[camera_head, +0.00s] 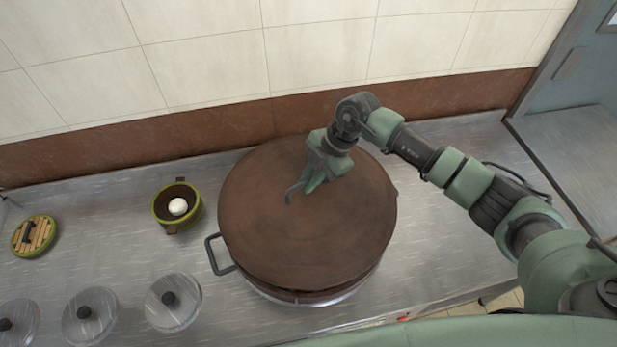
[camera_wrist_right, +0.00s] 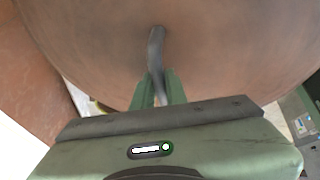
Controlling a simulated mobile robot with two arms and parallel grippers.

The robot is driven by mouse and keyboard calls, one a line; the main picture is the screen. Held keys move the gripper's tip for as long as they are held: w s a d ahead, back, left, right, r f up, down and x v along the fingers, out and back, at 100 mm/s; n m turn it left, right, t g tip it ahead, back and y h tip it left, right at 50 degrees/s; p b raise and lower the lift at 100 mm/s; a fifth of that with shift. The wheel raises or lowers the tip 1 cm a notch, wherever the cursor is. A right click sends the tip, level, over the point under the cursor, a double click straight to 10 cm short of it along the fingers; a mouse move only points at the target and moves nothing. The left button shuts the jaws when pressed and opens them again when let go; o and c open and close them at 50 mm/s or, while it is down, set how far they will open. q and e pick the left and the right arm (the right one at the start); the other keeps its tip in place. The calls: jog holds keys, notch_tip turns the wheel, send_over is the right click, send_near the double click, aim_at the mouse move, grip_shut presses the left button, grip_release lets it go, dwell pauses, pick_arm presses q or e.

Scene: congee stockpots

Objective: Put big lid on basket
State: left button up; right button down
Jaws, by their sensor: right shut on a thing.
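The big lid (camera_head: 330,240) is a wide round brown disc with a curved grey handle (camera_head: 291,192). My right gripper (camera_head: 313,186) is shut on this handle, which also shows between the fingertips in the wrist view (camera_wrist_right: 156,48). The lid is over a large round vessel, probably the basket, whose side handle (camera_head: 213,256) sticks out at the left. The vessel's silvery lower edge shows below the lid. The lid hides its opening, and I cannot tell whether the lid rests on it or is just above. My left gripper is not in view.
A small green-rimmed pot (camera_head: 166,221) with a white ball (camera_head: 178,206) stands left of the vessel. A small slatted wooden lid (camera_head: 33,236) lies farther left. Glass lids (camera_head: 172,302) line the front left. A tiled wall (camera_head: 320,45) is behind the metal counter (camera_head: 440,245).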

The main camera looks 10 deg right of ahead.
jog(key=shift+f+b, duration=2.2)
jog(key=shift+f, duration=0.4)
jog(key=shift+a+p, duration=0.15)
jog(key=shift+p, duration=0.3)
jog(key=shift+f, duration=0.3)
jog(key=shift+r, duration=0.3)
jog(key=shift+r+p, duration=0.35)
jog(key=shift+p, duration=0.1)
jog(key=shift+r, duration=0.2)
jog(key=shift+p, duration=0.4)
jog(key=shift+f+b, duration=0.5)
jog(key=shift+f, duration=0.35)
dwell(0.5)
